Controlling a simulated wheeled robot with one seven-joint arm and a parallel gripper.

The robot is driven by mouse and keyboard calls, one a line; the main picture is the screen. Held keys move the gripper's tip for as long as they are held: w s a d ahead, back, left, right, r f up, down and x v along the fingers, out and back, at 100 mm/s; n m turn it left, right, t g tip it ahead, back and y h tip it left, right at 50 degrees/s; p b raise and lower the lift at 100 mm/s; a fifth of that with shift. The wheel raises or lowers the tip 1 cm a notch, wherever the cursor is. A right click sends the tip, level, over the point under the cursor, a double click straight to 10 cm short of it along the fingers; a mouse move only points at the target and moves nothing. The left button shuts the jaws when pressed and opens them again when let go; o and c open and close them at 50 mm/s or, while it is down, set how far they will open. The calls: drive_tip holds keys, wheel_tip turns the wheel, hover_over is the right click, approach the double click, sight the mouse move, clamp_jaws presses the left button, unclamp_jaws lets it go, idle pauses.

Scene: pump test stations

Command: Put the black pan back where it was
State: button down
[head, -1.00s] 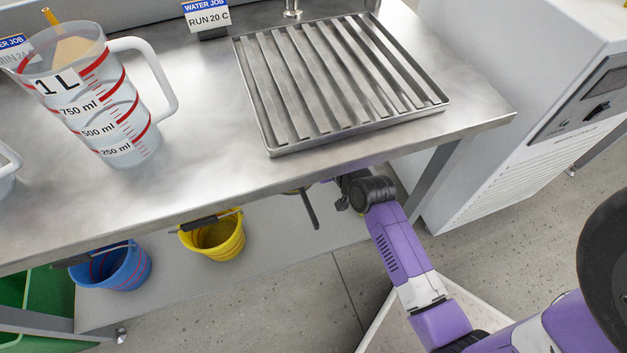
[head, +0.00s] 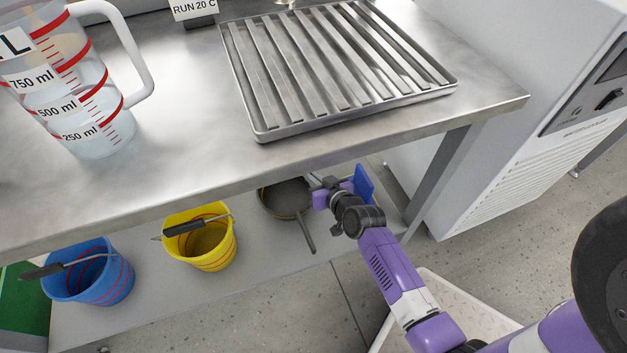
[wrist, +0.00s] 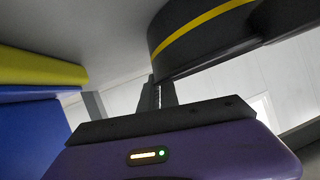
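The black pan (head: 285,198) rests on the lower shelf under the steel table. Its handle points toward the front edge, and a yellow line runs along its rim. My gripper (head: 318,184) is at the pan's right side, just below the table's edge, and does not appear to hold the handle. In the wrist view a dark curved wall with a yellow stripe (wrist: 205,32), apparently the pan, is close beside one finger. My gripper's fingers (wrist: 130,98) stand apart with a bare gap between them. Whether a finger touches the pan is unclear.
A yellow bucket (head: 200,250) and a blue bucket (head: 90,280) stand left on the shelf. A blue piece (head: 363,186) is right of my gripper. The tabletop holds a ribbed metal tray (head: 262,134) and a measuring jug (head: 85,130). A white cabinet (head: 500,120) stands right.

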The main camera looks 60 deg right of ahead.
drive_tip(key=c, duration=1.6)
unclamp_jaws()
drive_tip(key=s+a+r+n+t+y+p, duration=0.1)
drive_tip(key=s+a+r+n+p, duration=0.1)
drive_tip(key=s+a+r, duration=0.55)
drive_tip(key=s+a+r+n+t+y+p, duration=0.15)
drive_tip(key=s+a+r, duration=0.35)
drive_tip(key=s+a, duration=0.55)
drive_tip(key=s+a+r+n+y, duration=0.1)
drive_tip(key=s+a+r, duration=0.1)
drive_tip(key=s+r, duration=0.1)
drive_tip(key=s+a+r+n, duration=0.1)
drive_tip(key=s+a+r, duration=0.1)
drive_tip(key=r, duration=0.4)
drive_tip(key=s+a+r+n+y, duration=0.1)
drive_tip(key=s+a+r, duration=0.1)
drive_tip(key=s+r, duration=0.2)
drive_tip(key=shift+s+a+r+n+t+y+p, duration=0.15)
drive_tip(key=shift+a+r+n+t+y+p, duration=0.15)
drive_tip(key=shift+r, duration=0.35)
drive_tip(key=shift+r, duration=0.1)
